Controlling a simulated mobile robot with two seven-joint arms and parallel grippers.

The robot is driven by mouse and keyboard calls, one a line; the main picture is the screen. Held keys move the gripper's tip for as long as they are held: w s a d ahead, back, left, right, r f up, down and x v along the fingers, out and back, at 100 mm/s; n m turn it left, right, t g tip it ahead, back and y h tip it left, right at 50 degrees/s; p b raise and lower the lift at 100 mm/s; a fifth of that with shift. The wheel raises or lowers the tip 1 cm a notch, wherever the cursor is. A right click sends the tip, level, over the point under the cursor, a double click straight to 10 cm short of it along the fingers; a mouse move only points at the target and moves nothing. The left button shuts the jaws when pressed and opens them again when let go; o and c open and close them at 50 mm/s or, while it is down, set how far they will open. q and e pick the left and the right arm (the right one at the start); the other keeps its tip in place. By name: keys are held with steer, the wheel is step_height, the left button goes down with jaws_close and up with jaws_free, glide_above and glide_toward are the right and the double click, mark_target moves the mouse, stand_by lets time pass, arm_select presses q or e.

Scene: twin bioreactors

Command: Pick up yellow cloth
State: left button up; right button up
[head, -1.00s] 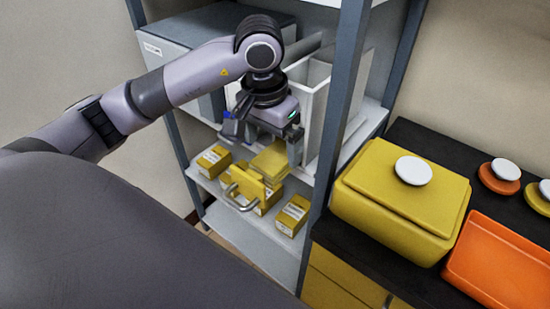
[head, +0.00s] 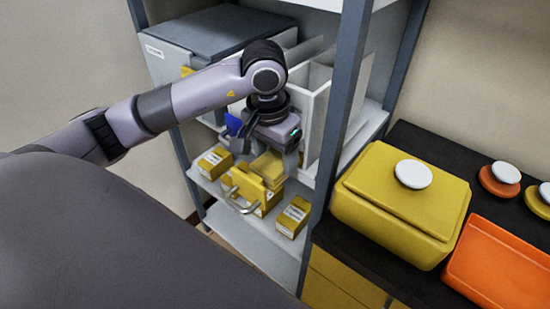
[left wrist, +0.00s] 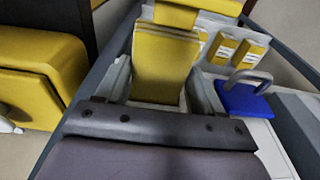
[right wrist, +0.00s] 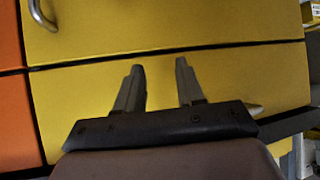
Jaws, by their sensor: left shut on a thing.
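The yellow cloth (head: 268,164) is a flat yellow piece on the lower shelf among yellow boxes, under my left gripper (head: 264,153). In the left wrist view the cloth (left wrist: 162,66) fills the space between the two grey fingers of my left gripper (left wrist: 160,82), which is shut on it. The fingers hide part of its sides. In the right wrist view my right gripper (right wrist: 158,80) is open and empty, with a yellow drawer front (right wrist: 170,30) behind it. The right gripper is not in the head view.
A blue item (head: 233,123) is beside the left gripper. White bins (head: 312,100) and a shelf post (head: 343,90) are close. A yellow container (head: 395,205) stands on the dark counter.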

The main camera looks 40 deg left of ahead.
mark_target(274, 161)
arm_select(q)
steer(key=shift+s+r+b, duration=0.2)
steer(key=shift+r+b, duration=0.15)
steer(key=shift+r, duration=0.05)
step_height(274, 161, up, 6)
steer(key=shift+r, duration=0.1)
steer(key=s+a+b, duration=0.1)
steer(key=s+b, duration=0.9)
steer(key=s, duration=0.9)
steer(key=shift+s+a, duration=0.3)
